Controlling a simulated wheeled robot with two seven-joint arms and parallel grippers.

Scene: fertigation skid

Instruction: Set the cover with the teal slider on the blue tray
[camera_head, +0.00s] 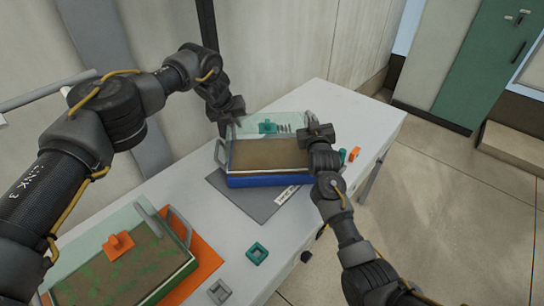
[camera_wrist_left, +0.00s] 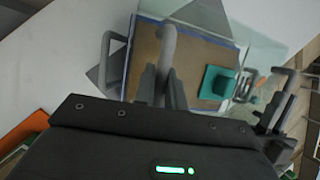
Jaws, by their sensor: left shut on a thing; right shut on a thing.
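The clear cover (camera_head: 291,119) with its teal slider (camera_head: 268,127) is held over the blue tray (camera_head: 262,181), shifted toward the tray's far side. Brown fill shows in the tray. My left gripper (camera_head: 229,113) is shut on the cover's left grey handle, which shows in the left wrist view (camera_wrist_left: 165,60). My right gripper (camera_head: 318,134) is shut at the cover's right end, on its other handle (camera_wrist_left: 287,95). The teal slider (camera_wrist_left: 218,83) also shows in the left wrist view. The tray's left handle (camera_head: 220,152) stands free. The gap between cover and tray is hard to judge.
The blue tray sits on a grey mat (camera_head: 235,197) with a white label (camera_head: 287,195). A second tray with an orange slider (camera_head: 118,246) stands front left on an orange mat (camera_head: 205,258). A teal square ring (camera_head: 257,253) and a grey one (camera_head: 219,292) lie on the white table.

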